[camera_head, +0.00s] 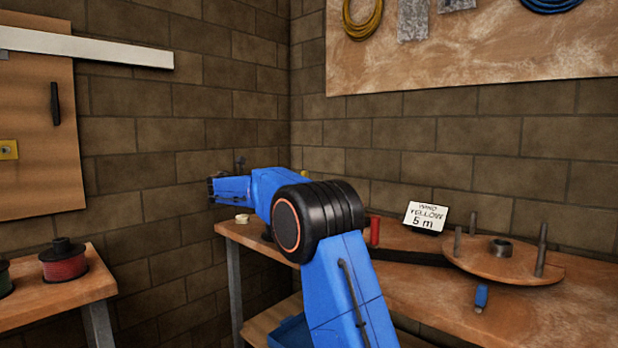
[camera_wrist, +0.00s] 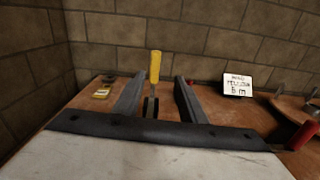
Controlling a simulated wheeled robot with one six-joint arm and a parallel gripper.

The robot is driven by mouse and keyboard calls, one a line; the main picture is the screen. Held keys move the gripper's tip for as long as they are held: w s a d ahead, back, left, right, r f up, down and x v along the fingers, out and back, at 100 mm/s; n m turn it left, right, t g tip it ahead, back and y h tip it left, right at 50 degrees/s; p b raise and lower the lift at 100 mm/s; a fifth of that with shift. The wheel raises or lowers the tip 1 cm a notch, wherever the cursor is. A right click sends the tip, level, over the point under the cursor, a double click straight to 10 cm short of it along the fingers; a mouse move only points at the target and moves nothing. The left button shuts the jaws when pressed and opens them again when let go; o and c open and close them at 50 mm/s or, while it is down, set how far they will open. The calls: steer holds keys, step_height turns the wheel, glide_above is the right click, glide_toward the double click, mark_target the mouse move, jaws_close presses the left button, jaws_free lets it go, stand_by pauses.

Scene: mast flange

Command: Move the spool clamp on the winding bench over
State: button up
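What looks like the spool clamp's lever, an upright yellow handle (camera_wrist: 155,67) on a dark metal base, stands on the winding bench (camera_head: 420,282). In the wrist view it shows between the two dark fingers of my gripper (camera_wrist: 159,82), which are apart. It seems to stand beyond the fingertips; I see no contact.
A wooden disc (camera_head: 540,268) with upright pegs lies on the bench's right part. A sign (camera_head: 426,216) reads "WIND YELLOW 5 m". A red cylinder (camera_head: 375,230) stands near it. Brick walls close the back.

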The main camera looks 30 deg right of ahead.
steer(key=shift+w+a+r, duration=0.1)
steer(key=shift+w+a, duration=0.05)
steer(key=shift+w, duration=0.4)
steer(key=x, duration=1.7)
steer(key=shift+r, duration=0.25)
jaws_close()
